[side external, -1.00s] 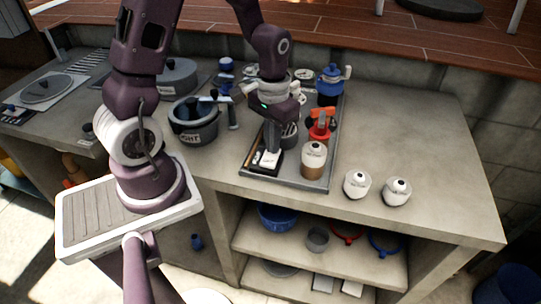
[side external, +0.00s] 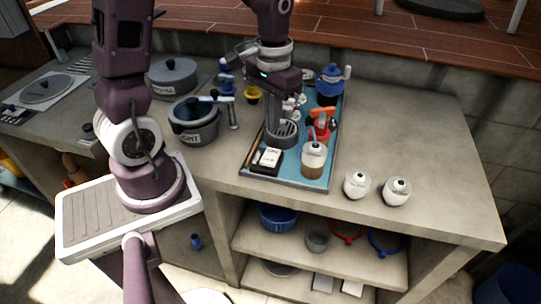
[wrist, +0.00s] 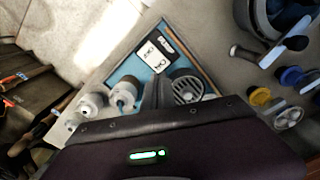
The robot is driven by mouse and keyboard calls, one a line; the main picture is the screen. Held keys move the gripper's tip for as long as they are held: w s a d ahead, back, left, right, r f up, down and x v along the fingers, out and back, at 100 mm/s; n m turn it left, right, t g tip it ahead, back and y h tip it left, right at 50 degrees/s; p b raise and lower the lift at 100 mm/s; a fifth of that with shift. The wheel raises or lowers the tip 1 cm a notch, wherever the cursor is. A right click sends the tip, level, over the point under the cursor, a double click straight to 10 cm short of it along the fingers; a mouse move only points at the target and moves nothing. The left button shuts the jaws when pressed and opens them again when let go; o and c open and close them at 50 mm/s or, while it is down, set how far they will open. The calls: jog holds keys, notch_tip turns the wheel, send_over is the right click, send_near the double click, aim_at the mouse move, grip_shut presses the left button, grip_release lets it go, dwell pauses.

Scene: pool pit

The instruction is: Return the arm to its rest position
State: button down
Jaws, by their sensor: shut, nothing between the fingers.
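My gripper (side external: 276,128) is over the tray (side external: 291,168) on the counter, with its fingers together and nothing visible between them. The fingertips overlap the slotted item in the side view, so I cannot tell the exact gap.
On the tray stand a white-and-brown jar (side external: 313,160), a red item (side external: 320,126) and a blue grinder-like item (side external: 330,84). Two white jars (side external: 357,185) (side external: 397,191) stand right of it. A grey pot (side external: 194,122) is left. The counter's right side is clear.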

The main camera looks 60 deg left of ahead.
jog(key=shift+r, duration=0.1)
jog(key=s+d+r+m+t, duration=0.3)
jog(key=s+d+r+t, duration=0.2)
jog(key=s+r, duration=0.8)
jog(key=shift+d+r+t, duration=0.15)
jog(key=shift+d+t, duration=0.15)
jog(key=shift+d, duration=0.95)
